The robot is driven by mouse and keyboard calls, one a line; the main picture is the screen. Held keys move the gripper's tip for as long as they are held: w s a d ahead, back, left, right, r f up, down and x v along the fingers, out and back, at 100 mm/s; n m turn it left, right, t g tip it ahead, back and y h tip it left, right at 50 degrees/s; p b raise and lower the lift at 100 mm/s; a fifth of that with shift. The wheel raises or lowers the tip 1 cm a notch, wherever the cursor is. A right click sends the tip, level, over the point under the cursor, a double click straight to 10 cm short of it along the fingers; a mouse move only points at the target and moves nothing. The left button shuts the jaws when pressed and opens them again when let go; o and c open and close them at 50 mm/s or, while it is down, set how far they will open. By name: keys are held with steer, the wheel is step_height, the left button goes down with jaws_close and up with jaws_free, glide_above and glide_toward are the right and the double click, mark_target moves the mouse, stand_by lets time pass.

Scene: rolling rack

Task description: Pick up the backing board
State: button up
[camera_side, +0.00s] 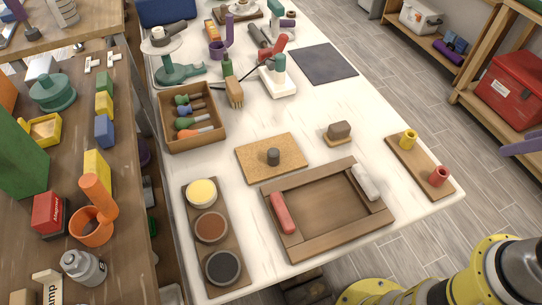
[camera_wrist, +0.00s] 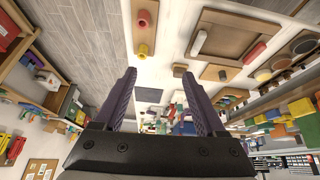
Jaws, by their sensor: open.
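The backing board appears to be the flat tan board (camera_side: 251,166) with a dark grey knob (camera_side: 273,156) standing near its middle. It lies on the white table behind the wooden frame (camera_side: 330,238). In the wrist view the tan board (camera_wrist: 211,73) lies to the right of my fingers, farther off. The frame (camera_wrist: 222,53) also shows there. It has a red block (camera_side: 282,212) on its left side and a white block (camera_side: 366,181) on its right. My gripper (camera_wrist: 159,72) is open, with nothing between its two purple fingers. It is outside the side view.
A board with red and yellow pegs (camera_side: 421,170) lies right of the frame. A tray of round discs (camera_side: 190,233) is at left, and a box of tools (camera_side: 168,143) behind it. A small brown block (camera_side: 339,131) sits close behind the frame. Table space around the tan board is narrow.

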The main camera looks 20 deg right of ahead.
steer(key=w+a+r+n+y, duration=0.1)
steer(key=w+a+r+n, duration=0.1)
steer(key=w+r+n, duration=0.35)
steer(key=w+a+r+n+y, duration=0.2)
steer(key=w+a+n, duration=0.5)
steer(key=w, duration=0.6)
steer(key=n+g+y, duration=0.2)
steer(key=n+g, duration=0.3)
steer(key=g, duration=0.1)
glide_above(274, 151)
steer(key=d, duration=0.2)
steer(key=f, duration=2.8)
steer(key=shift+s+a+f, duration=0.1)
steer(key=shift+s, duration=0.3)
steer(key=shift+w+d+x, duration=0.1)
steer(key=shift+w+x, duration=0.05)
steer(key=shift+x, duration=0.85)
steer(key=shift+w+d+x, duration=0.1)
steer(key=shift+w+x, duration=0.1)
steer(key=shift+x, duration=0.8)
steer(key=shift+w+d+x, duration=0.1)
steer(key=shift+w+x, duration=0.05)
steer(key=shift+x, duration=0.85)
steer(key=shift+f, duration=0.15)
steer(key=shift+h, duration=0.3)
jaws_close()
